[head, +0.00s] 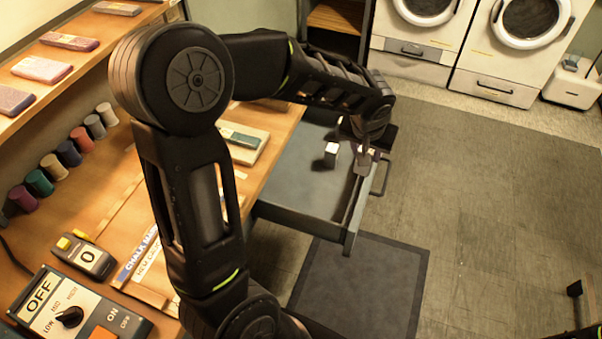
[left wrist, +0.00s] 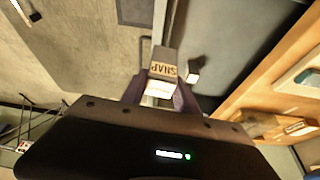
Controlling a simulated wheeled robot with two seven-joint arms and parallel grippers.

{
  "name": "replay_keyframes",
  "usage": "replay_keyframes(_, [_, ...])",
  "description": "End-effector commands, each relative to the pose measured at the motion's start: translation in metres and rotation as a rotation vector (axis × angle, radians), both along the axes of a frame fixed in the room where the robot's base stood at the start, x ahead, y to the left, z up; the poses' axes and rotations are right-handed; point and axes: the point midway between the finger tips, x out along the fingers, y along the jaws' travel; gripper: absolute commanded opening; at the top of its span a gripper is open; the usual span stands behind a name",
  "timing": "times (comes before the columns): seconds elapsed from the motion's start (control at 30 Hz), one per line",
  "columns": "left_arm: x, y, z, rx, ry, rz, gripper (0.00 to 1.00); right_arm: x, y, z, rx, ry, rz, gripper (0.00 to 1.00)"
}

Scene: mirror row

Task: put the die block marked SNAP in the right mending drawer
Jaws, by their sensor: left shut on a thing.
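My left gripper (head: 366,158) is shut on the die block marked SNAP (left wrist: 165,70).
The wooden bench (head: 265,125) at left holds a control box (head: 75,310), a small counter (head: 85,257) and several thread spools (head: 68,153). A dark mat (head: 360,285) lies on the floor below the drawer.

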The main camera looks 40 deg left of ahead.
Motion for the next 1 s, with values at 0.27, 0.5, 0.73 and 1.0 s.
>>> replay_keyframes(0.27, [-0.019,0.076,-0.073,0.001,-0.005,0.319,0.00,0.002,0.000,-0.090,0.003,-0.008,0.003,0.36])
replay_keyframes(0.5, [-0.032,0.107,-0.091,0.000,-0.009,0.462,0.00,0.003,0.001,-0.114,0.004,-0.012,0.004,0.36])
replay_keyframes(0.73, [-0.034,0.111,-0.089,-0.001,-0.011,0.483,0.00,0.004,0.001,-0.114,0.004,-0.013,0.004,0.36])
replay_keyframes(1.0, [-0.034,0.111,-0.096,0.000,-0.007,0.481,0.00,0.004,0.001,-0.115,0.004,-0.013,0.004,0.36])
